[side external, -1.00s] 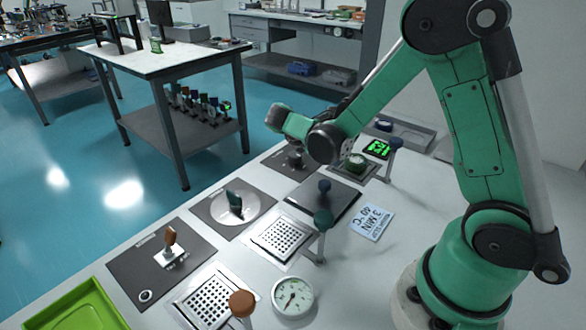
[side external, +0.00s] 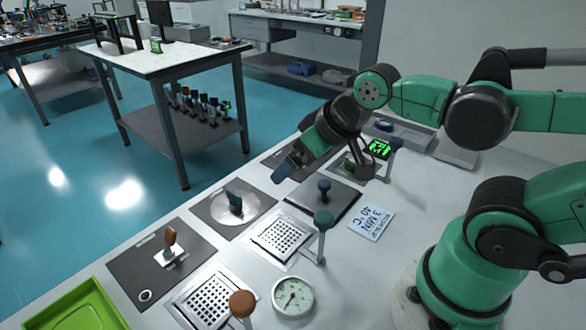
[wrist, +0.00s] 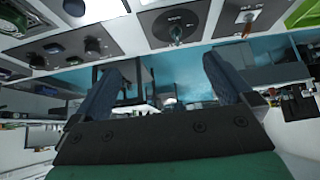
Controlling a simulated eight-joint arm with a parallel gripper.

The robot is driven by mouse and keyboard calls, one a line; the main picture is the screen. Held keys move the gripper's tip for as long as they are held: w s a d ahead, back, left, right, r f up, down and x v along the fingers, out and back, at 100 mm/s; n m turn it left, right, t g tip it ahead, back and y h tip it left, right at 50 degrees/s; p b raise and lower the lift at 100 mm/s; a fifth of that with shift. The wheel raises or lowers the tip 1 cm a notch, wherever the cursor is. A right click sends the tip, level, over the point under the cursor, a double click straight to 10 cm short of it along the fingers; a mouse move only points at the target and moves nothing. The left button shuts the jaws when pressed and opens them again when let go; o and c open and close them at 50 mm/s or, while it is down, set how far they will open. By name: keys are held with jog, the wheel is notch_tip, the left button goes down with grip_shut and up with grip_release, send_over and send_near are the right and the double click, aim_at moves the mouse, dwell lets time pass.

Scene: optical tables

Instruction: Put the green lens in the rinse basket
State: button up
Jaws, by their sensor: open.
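The green lens (side external: 235,202) stands upright on a round pale plate on a dark mat, left of the table's middle. In the wrist view it shows small near the top (wrist: 175,32). Two perforated metal baskets are in front: one with a teal-knobbed handle (side external: 280,236), one with a brown-knobbed handle (side external: 207,298). I cannot tell which is the rinse basket. My gripper (side external: 283,170) is open and empty, above the table, behind and right of the green lens. In the wrist view its blue fingers are wide apart (wrist: 165,85).
A brown lens (side external: 170,241) stands on a white mount. A bright green tray (side external: 75,309) lies front left.

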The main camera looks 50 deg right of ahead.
jog(key=n+g+h, duration=0.8)
jog(key=n+h, duration=0.2)
jog(key=n, duration=0.2)
send_near(354, 160)
jog(key=w, duration=0.3)
jog(key=shift+w, duration=0.15)
jog(key=s+d+f+n+g+h, duration=0.2)
jog(key=f, duration=0.1)
jog(key=shift+d+f+h, duration=0.1)
jog(key=shift+d+h, duration=0.15)
jog(key=shift+h, duration=0.05)
jog(key=shift+s+d+f+n+g, duration=0.25)
jog(key=shift+f+n+g, duration=0.1)
jog(key=shift+n+g, duration=0.05)
jog(key=shift+x, duration=2.7)
jog(key=shift+c, duration=0.2)
